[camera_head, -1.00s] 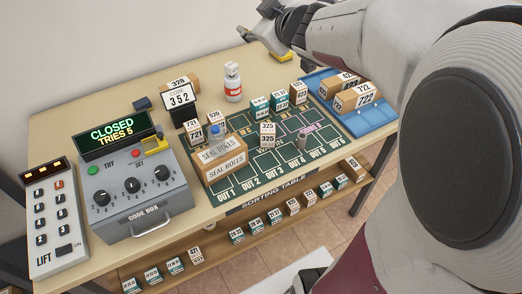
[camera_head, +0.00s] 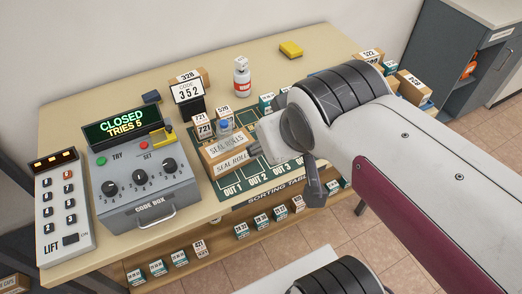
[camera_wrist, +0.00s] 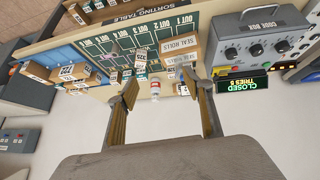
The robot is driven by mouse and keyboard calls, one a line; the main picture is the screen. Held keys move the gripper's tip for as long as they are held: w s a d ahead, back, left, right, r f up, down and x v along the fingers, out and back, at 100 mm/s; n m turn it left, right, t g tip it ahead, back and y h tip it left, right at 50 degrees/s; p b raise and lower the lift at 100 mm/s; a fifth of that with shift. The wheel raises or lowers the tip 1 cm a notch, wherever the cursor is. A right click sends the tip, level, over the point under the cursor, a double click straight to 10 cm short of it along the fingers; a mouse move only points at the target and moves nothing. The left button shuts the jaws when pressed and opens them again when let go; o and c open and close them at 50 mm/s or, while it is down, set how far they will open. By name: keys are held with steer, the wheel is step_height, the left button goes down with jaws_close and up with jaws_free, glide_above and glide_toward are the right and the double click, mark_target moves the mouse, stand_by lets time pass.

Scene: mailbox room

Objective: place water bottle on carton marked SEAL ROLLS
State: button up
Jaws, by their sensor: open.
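The water bottle (camera_head: 225,136), clear with a blue cap, is upright at the back of the carton marked SEAL ROLLS (camera_head: 232,165). I cannot tell whether it stands on the carton or just behind it. The brown carton sits at the left front of the green sorting mat. My gripper (camera_head: 284,170) is to the right of the carton, partly hidden by my arm. In the wrist view its two fingers (camera_wrist: 166,91) are wide apart, with nothing held between them.
The code box (camera_head: 140,190) and lift panel (camera_head: 62,215) stand at the left. A white bottle with a red label (camera_head: 241,88) stands behind the mat. Small numbered boxes (camera_head: 202,122) are close behind the carton. A yellow block (camera_head: 291,49) lies at the back.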

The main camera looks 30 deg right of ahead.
steer(key=shift+g+y, duration=0.6)
steer(key=shift+y, duration=0.1)
steer(key=s+a, duration=0.1)
steer(key=s+a+f, duration=0.1)
steer(key=s, duration=0.1)
steer(key=s+a+f, duration=0.1)
steer(key=shift+s+a, duration=0.2)
steer(key=shift+a, duration=0.05)
steer(key=shift+o, duration=0.3)
